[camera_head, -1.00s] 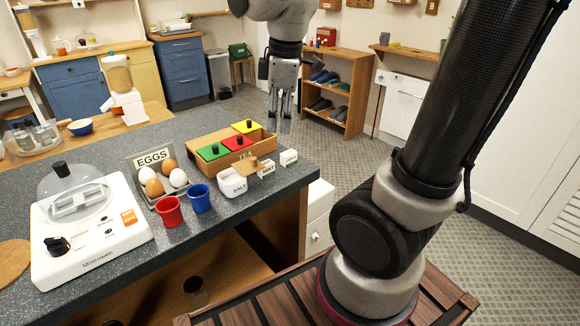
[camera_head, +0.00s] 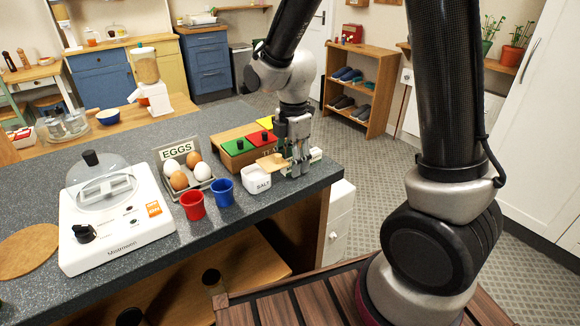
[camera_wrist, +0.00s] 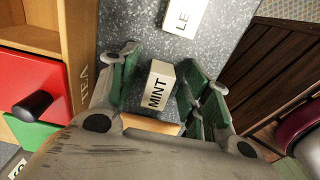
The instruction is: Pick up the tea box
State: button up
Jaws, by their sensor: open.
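A small cream box marked MINT (camera_wrist: 159,88) stands on the speckled grey counter, between my open gripper fingers in the wrist view. Bare counter shows on both sides of it, so the fingers look apart from it. In the head view my gripper (camera_head: 298,164) is low at the counter's right end and hides most of this box. A wooden box lettered TEA (camera_wrist: 80,55) stands close on the left in the wrist view. It has green, red and yellow lids, and it also shows in the head view (camera_head: 228,161).
Another cream box, lettered LE (camera_wrist: 184,18), lies beyond MINT. A white salt pot (camera_head: 256,180) with a wooden lid is close to my gripper. Red (camera_head: 192,205) and blue (camera_head: 222,193) cups, an egg tray (camera_head: 205,184) and a white appliance (camera_head: 118,226) stand further left.

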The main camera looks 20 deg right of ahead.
jog(key=shift+f, duration=0.15)
jog(key=c, duration=0.9)
jog(key=shift+c, duration=0.2)
